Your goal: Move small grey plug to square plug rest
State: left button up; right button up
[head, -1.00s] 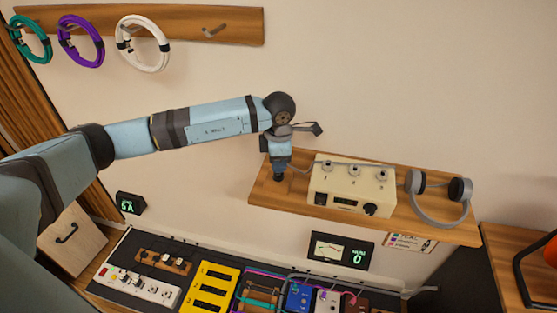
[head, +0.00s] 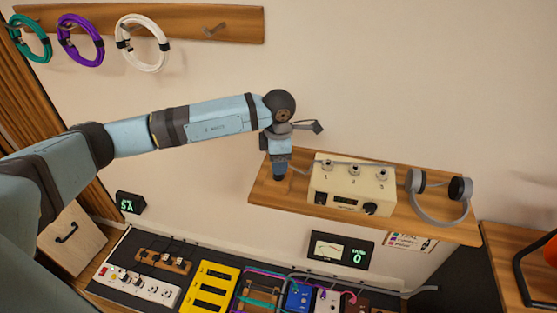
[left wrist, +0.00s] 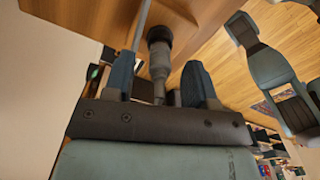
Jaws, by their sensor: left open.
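My left gripper (head: 279,174) points down over the left end of the wooden wall shelf (head: 262,193). In the left wrist view, its two blue fingers stand apart, on either side of a small grey plug (left wrist: 159,62). The plug has a dark end, and a gap shows between it and the fingers. A thin grey cable (left wrist: 142,22) runs close beside it. In the head view the gripper hides the plug. I cannot make out the square plug rest for certain. My right gripper is not in view.
A beige box (head: 350,188) with numbered sockets stands right of the gripper, and grey headphones (head: 440,206) lie at the shelf's right. Below are a white power strip (head: 137,287), a wooden rack (head: 150,262) and a yellow unit (head: 212,291). Coiled cables hang on the wall.

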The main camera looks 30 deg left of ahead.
pick_arm(q)
notch_tip(320, 180, up, 14)
jog(key=b, duration=0.2)
jog(key=shift+f, duration=0.25)
dwell(0.4)
